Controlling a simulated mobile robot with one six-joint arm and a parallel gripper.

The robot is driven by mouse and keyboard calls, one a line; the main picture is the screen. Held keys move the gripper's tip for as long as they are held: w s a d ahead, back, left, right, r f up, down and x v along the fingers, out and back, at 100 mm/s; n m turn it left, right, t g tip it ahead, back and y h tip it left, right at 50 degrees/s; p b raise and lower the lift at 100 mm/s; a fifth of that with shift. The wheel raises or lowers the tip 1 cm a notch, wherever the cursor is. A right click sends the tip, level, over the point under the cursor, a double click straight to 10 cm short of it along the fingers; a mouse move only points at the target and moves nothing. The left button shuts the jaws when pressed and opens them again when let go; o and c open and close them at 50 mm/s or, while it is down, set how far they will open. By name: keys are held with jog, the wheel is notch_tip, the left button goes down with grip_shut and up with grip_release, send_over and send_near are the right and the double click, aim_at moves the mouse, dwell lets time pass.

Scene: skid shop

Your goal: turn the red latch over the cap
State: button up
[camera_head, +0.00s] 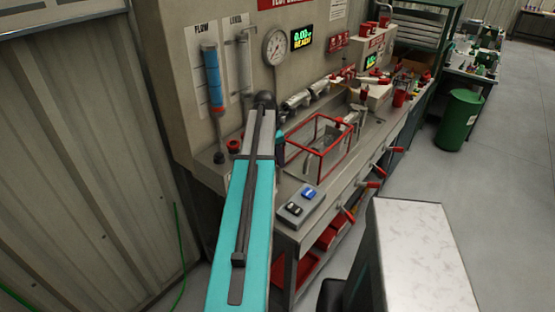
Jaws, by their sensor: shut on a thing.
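My teal arm reaches up from the bottom of the view to the test bench, and its far end is a dark joint in front of the panel. My gripper is not visible; it appears to be hidden behind the arm. I cannot make out the red latch or the cap for certain. A small red knob (234,146) sits at the panel's foot, just left of the arm. Red-handled fittings (370,184) stick out along the bench's front edge, to the right of the arm.
A red-framed clear box (320,152) stands on the bench (341,178) right of the arm, behind a grey switch box (300,207). A gauge (275,47) and blue flow tube (212,80) are on the panel. A green bin (460,120) stands on open floor.

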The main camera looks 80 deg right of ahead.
jog(key=shift+d+r, duration=0.1)
jog(key=shift+d, duration=0.05)
jog(key=shift+n+h+p, duration=0.3)
jog(key=shift+n+p, duration=0.15)
jog(key=shift+n, duration=0.65)
jog(key=o, duration=0.6)
jog(key=shift+s+d+p+v, duration=0.2)
jog(key=shift+p+v, duration=0.65)
jog(key=shift+v, duration=0.35)
jog(key=shift+s+d+p+v, duration=0.2)
jog(key=shift+p+v, duration=0.6)
jog(key=shift+v, duration=0.35)
jog(key=shift+s+d+p+v, duration=0.1)
jog(key=shift+s+p+v, duration=0.1)
jog(key=shift+p+v, duration=0.85)
jog(key=shift+a+r, duration=0.15)
jog(key=shift+r, duration=0.15)
